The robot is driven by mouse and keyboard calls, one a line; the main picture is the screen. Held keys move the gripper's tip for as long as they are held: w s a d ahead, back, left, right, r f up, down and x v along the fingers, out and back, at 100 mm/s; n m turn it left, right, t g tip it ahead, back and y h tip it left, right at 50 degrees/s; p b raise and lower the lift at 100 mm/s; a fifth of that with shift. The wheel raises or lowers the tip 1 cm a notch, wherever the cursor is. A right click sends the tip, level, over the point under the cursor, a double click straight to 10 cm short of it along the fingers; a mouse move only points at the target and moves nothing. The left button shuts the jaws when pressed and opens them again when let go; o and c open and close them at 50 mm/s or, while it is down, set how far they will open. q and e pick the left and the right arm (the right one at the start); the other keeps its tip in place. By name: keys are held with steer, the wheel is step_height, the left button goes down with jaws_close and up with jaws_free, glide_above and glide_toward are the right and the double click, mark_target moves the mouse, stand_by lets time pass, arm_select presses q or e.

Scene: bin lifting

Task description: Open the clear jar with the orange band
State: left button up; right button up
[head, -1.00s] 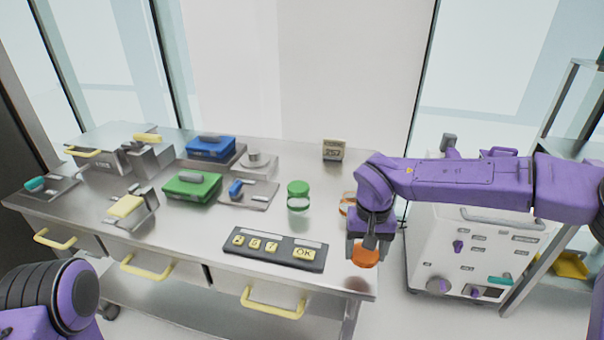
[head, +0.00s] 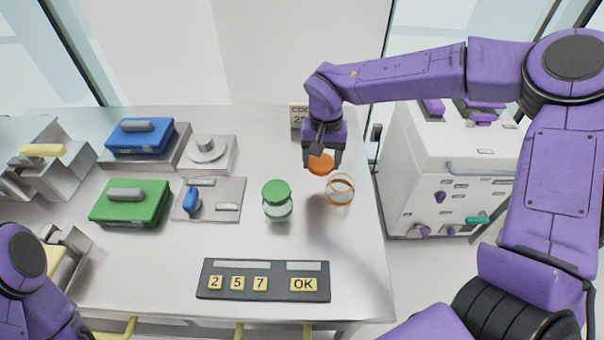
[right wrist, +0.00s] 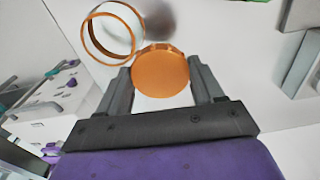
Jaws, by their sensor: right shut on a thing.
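The clear jar with the orange band (head: 340,191) stands on the table near its right edge. Its top is open, and its round orange rim shows in the right wrist view (right wrist: 112,33). My right gripper (head: 322,152) is shut on the orange lid (head: 320,164), which also shows between its fingers in the right wrist view (right wrist: 160,71). The lid is apart from the jar, held above the table just behind and left of it. My left gripper is out of view; only part of that arm shows at lower left.
A jar with a green lid (head: 277,200) stands left of the open jar. A keypad (head: 263,281) lies in front. Green (head: 130,203) and blue (head: 140,138) boxes stand at left. A small display (head: 298,115) is at the back. A white cabinet (head: 440,180) stands right of the table.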

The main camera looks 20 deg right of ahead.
mark_target(322, 189)
steer(key=s+f, duration=0.1)
steer(key=f, duration=0.1)
steer(key=s+f, duration=0.2)
steer(key=f, duration=0.1)
steer(key=shift+s+a+f, duration=0.2)
steer(key=shift+s+f, duration=0.1)
steer(key=shift+f, duration=0.05)
steer(key=shift+s+f, duration=0.2)
steer(key=shift+s, duration=0.05)
steer(key=shift+f, duration=0.25)
steer(key=o, duration=1.2)
steer(key=shift+w+d+f, duration=0.2)
steer(key=shift+w+f, duration=0.5)
steer(key=shift+w, duration=0.2)
steer(key=shift+c, duration=0.2)
steer(key=shift+w+a, duration=0.25)
steer(key=shift+w, duration=0.35)
steer(key=shift+d+r, duration=0.15)
steer(key=shift+d, duration=0.25)
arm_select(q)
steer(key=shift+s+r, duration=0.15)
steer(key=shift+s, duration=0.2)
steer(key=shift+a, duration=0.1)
